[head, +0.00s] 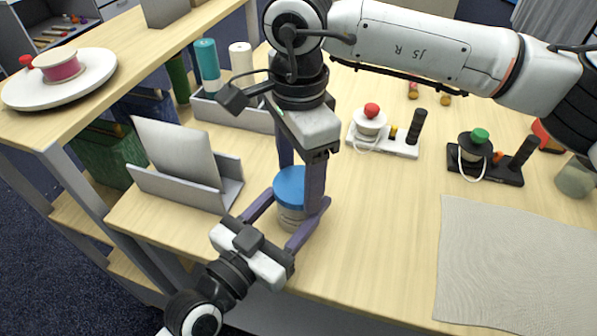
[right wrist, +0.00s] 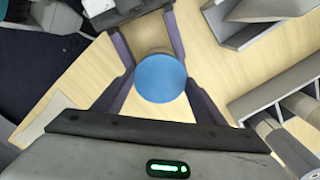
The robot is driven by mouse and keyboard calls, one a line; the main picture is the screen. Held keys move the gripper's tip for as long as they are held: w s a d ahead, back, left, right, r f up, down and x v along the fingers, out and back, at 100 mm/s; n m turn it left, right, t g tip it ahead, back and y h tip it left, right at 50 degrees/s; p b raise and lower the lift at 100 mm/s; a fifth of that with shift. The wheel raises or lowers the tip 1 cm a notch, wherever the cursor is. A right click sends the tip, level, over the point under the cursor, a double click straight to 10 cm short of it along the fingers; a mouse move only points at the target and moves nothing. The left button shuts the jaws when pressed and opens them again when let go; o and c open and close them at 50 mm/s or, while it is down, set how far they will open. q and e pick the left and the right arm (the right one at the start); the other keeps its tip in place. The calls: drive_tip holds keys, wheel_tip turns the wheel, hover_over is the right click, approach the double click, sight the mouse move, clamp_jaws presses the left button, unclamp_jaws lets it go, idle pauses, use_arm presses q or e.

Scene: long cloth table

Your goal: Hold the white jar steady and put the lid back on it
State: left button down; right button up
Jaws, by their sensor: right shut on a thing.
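The blue lid (head: 289,184) is directly above the pale jar (head: 291,217), level and in line with it. I cannot tell whether it is seated or just above the rim. My right gripper (head: 300,200) points down from above and is shut on the lid, which also shows from above in the right wrist view (right wrist: 160,78). My left gripper (head: 287,226) reaches in from the front left, low, with one finger on each side of the jar. Whether those fingers press on the jar is not clear. Fingers and lid hide much of the jar.
A grey holder with a pale panel (head: 185,185) stands close left of the jar. A grey bin (head: 232,112) with cylinders is behind. Two peg stands (head: 398,148) (head: 490,175) and a grey cloth (head: 515,260) lie to the right. Table between jar and cloth is clear.

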drive_tip(key=m, duration=1.1)
drive_tip(key=shift+m, duration=0.4)
drive_tip(key=o, duration=1.1)
drive_tip(key=shift+o, duration=0.2)
drive_tip(key=shift+r, duration=0.1)
drive_tip(key=shift+r, duration=2.15)
drive_tip(key=shift+c, duration=0.2)
